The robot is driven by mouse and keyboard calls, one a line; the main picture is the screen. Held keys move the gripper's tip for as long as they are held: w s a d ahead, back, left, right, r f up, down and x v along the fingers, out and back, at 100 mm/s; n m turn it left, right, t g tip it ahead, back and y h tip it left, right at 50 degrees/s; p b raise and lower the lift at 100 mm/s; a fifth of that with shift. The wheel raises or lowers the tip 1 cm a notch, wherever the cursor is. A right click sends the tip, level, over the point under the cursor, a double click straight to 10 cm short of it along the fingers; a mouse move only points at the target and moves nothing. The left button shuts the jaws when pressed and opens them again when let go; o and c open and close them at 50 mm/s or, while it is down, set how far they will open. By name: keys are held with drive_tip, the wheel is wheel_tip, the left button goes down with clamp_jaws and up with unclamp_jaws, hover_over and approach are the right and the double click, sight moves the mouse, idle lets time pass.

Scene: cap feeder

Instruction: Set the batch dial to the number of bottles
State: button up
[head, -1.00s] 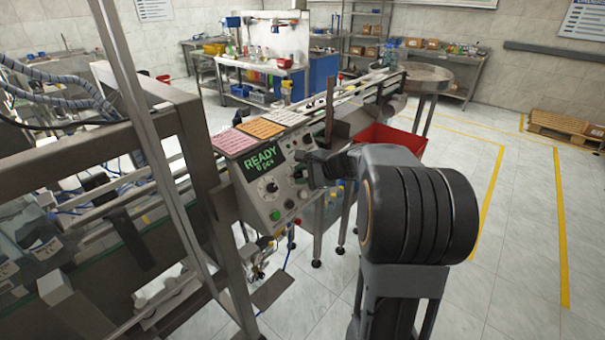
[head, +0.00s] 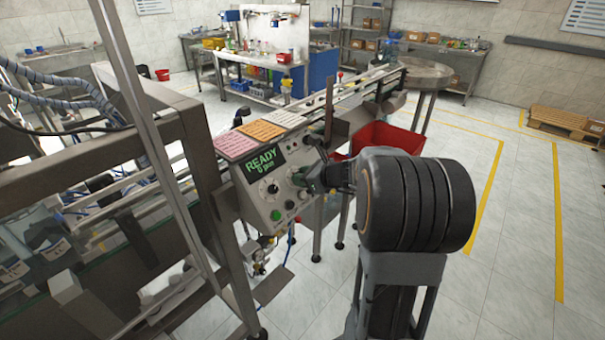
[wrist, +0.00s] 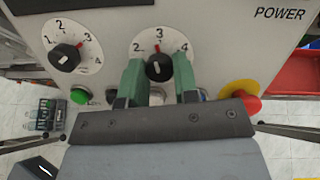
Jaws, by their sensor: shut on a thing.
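The control panel (head: 258,200) has a dark display (head: 265,162) reading READY in green, with a smaller line below that is hard to read. In the wrist view a black knob (wrist: 159,68) sits on a white numbered dial, with its red mark at the top near 3. My gripper (wrist: 160,77) has its green fingers on both sides of this knob and is shut on it. In the head view my gripper (head: 307,180) is at the panel's right side and hides that knob. A second dial knob (wrist: 66,57) to the left has its red mark toward 3. I cannot read the dials' names.
A green button (wrist: 80,97) and a red mushroom button on a yellow base (wrist: 241,97) lie below the dials. Pink and orange cards (head: 262,130) lie above the panel. A red bin (head: 385,140) stands behind my arm.

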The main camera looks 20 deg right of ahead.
drive_tip(key=shift+m+p, duration=0.35)
drive_tip(key=shift+m, duration=0.75)
drive_tip(key=shift+f, duration=0.1)
drive_tip(key=o, duration=0.9)
drive_tip(key=v, duration=1.4)
drive_tip(key=shift+s+a+b, duration=0.1)
drive_tip(key=shift+a+b, duration=0.15)
drive_tip(key=shift+b, duration=0.05)
